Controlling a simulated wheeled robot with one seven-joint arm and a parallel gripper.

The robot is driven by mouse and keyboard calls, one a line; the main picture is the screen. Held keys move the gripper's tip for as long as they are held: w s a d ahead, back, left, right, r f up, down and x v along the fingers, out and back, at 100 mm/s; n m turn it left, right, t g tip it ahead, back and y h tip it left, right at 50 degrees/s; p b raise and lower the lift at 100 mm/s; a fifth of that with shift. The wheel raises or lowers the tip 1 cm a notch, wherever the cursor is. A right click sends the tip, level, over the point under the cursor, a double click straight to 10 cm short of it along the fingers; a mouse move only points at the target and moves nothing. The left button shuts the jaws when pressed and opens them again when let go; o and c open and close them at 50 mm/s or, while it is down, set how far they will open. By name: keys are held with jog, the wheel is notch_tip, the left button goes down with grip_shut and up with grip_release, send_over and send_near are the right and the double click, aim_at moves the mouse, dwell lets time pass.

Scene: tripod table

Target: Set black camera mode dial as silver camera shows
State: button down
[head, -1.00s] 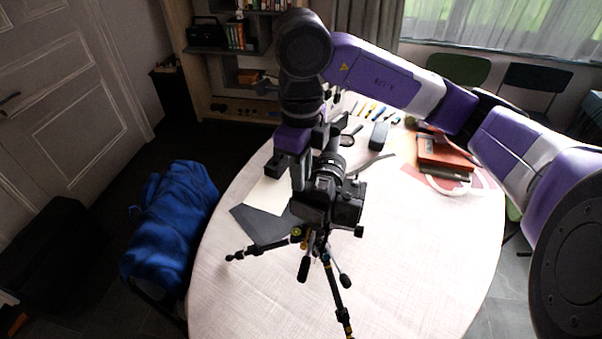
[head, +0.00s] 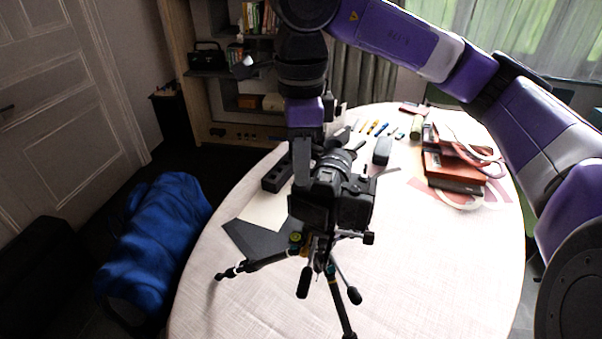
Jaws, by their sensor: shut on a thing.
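The black camera (head: 354,206) stands on a tripod (head: 340,307) on the round table, its lens pointing away from me. My gripper (head: 303,182) points down at the top left of the camera body. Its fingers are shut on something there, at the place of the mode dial. The dial itself is hidden by the fingers, so its setting cannot be read. I cannot make out a silver camera for certain in this view.
The pale table (head: 440,270) is clear at the front right. Red-brown books (head: 447,166) lie at the back right, and pens and a dark case (head: 382,150) behind the camera. A dark sheet (head: 262,232) lies to its left. A blue bag (head: 160,235) is beside the table.

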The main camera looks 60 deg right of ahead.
dwell(0.3)
jog(key=c, duration=1.3)
grip_release()
jog(key=shift+c, duration=0.2)
jog(key=shift+r, duration=0.1)
jog(key=m+p, duration=0.1)
jog(key=p, duration=0.2)
jog(key=shift+r, duration=0.2)
jog(key=m+p, duration=0.5)
jog(key=p, duration=0.4)
